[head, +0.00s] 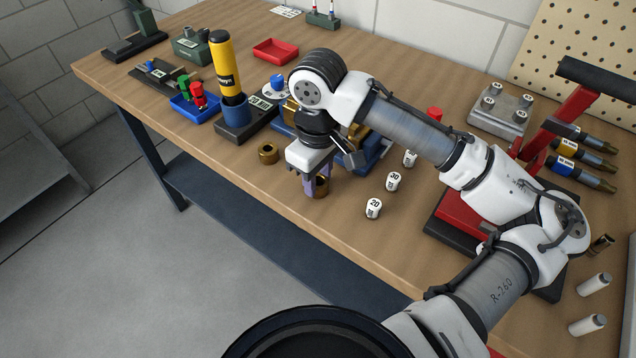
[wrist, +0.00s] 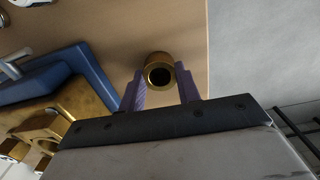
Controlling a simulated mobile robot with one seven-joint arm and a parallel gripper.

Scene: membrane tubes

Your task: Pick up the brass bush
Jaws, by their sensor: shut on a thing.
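A brass bush (wrist: 157,58), a short hollow gold ring, sits between the two purple fingers of my gripper (wrist: 160,74) in the wrist view, its dark bore facing the camera. In the head view the bush (head: 322,188) shows beside and partly behind the fingers of my gripper (head: 314,187), near the front edge of the bench. My gripper points down and is shut on it. I cannot tell whether the bush touches the bench top. A second brass ring (head: 269,153) stands on the bench to the left, apart from my gripper.
White numbered cylinders stand to the right, the closest marked 20 (head: 374,208). A blue fixture with brass parts (wrist: 62,80) lies close behind my gripper. A red-and-black press (head: 470,207) stands at right. The bench (head: 225,148) is bare along its front-left edge.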

